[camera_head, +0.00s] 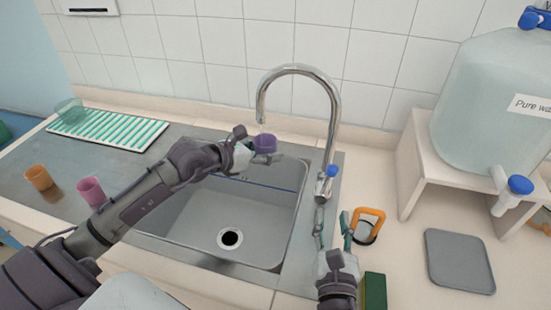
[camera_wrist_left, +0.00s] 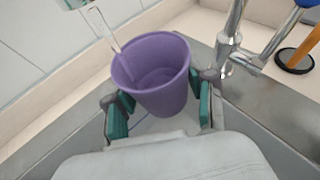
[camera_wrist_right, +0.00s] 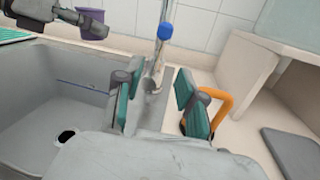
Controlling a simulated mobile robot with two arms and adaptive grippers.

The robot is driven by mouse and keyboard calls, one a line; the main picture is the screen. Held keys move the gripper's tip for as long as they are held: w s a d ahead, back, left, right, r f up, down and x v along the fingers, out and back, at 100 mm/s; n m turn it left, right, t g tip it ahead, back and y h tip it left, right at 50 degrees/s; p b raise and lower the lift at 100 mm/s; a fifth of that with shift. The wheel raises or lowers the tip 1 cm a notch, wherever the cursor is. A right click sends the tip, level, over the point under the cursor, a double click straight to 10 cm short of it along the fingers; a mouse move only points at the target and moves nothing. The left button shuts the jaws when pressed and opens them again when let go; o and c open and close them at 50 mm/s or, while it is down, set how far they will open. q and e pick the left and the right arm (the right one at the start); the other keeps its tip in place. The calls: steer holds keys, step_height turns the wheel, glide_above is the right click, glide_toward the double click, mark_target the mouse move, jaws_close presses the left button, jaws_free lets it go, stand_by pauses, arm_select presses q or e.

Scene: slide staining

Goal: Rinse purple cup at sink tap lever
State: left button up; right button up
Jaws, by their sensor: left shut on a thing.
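The purple cup (camera_head: 264,143) is held upright under the spout of the curved metal tap (camera_head: 333,110), over the back of the sink (camera_head: 240,212). My left gripper (camera_head: 250,147) is shut on it, with a finger on either side of the cup in the left wrist view (camera_wrist_left: 158,75). A thin clear stream appears to fall from the spout into the cup there. The tap lever with its blue end (camera_head: 333,171) stands at the sink's right rim. My right gripper (camera_head: 333,228) is open and empty just in front of the lever, which shows between its fingers in the right wrist view (camera_wrist_right: 165,32).
An orange-handled object (camera_head: 368,226) stands close to the right of my right gripper. A large water container (camera_head: 490,90) on a stand, a grey tray (camera_head: 458,262) and a green block (camera_head: 375,291) are at the right. Orange (camera_head: 39,177) and pink (camera_head: 91,190) cups stand left, by a striped rack (camera_head: 105,130).

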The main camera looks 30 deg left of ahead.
mark_target(326, 184)
steer(key=shift+w+d+r, duration=0.1)
jaws_close()
steer(key=w+d+r+n+y, duration=0.2)
steer(key=d+r+n+y, duration=0.35)
steer(key=n, duration=0.65)
steer(key=w+d+f+n+g, duration=0.2)
steer(key=d+f+n+g, duration=0.25)
steer(key=n, duration=0.65)
steer(key=shift+y, duration=0.45)
steer(key=x, duration=0.5)
steer(key=r+x, duration=0.1)
steer(key=x, duration=0.2)
steer(key=shift+w+a+r, duration=0.1)
steer(key=shift+a, duration=2.2)
